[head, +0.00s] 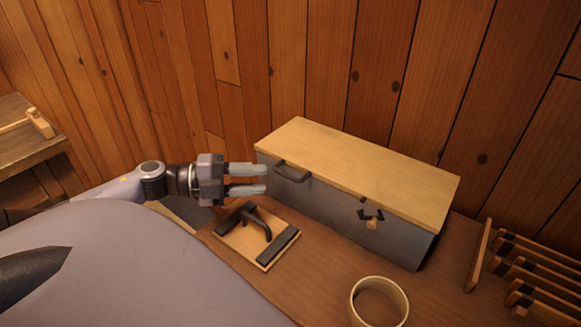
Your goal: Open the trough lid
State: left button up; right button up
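The trough (338,206) is a long grey box on the table against the plank wall. Its light wooden lid (362,168) is shut and lies flat on top. A dark handle (293,171) sits at the lid's front edge near the left end. A dark latch with a wooden toggle (371,220) is on the front near the right end. My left gripper (265,179) is open and empty, just left of the handle, its fingers pointing right. It looks apart from the handle, though depth is hard to judge. My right gripper does not show.
A wooden board with dark bars and a curved handle (262,232) lies in front of the trough. A round wooden ring or bowl (379,302) stands at the front. A rack with dark-banded rods (530,275) is at right. A mallet (38,122) lies on another bench at left.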

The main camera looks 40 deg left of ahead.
aim_at(284, 175)
pick_arm(q)
jog(key=shift+m+g, duration=0.4)
jog(key=shift+w+a+r+b+x, duration=0.1)
jog(key=shift+b+x, duration=0.1)
jog(key=shift+x, duration=1.05)
jog(key=shift+w+a+r+b+x, duration=0.15)
jog(key=shift+b+x, duration=0.1)
jog(key=shift+x, duration=0.95)
jog(key=shift+w+a+r+b+x, duration=0.1)
jog(key=shift+b+x, duration=0.1)
jog(key=shift+x, duration=1.05)
grip_shut()
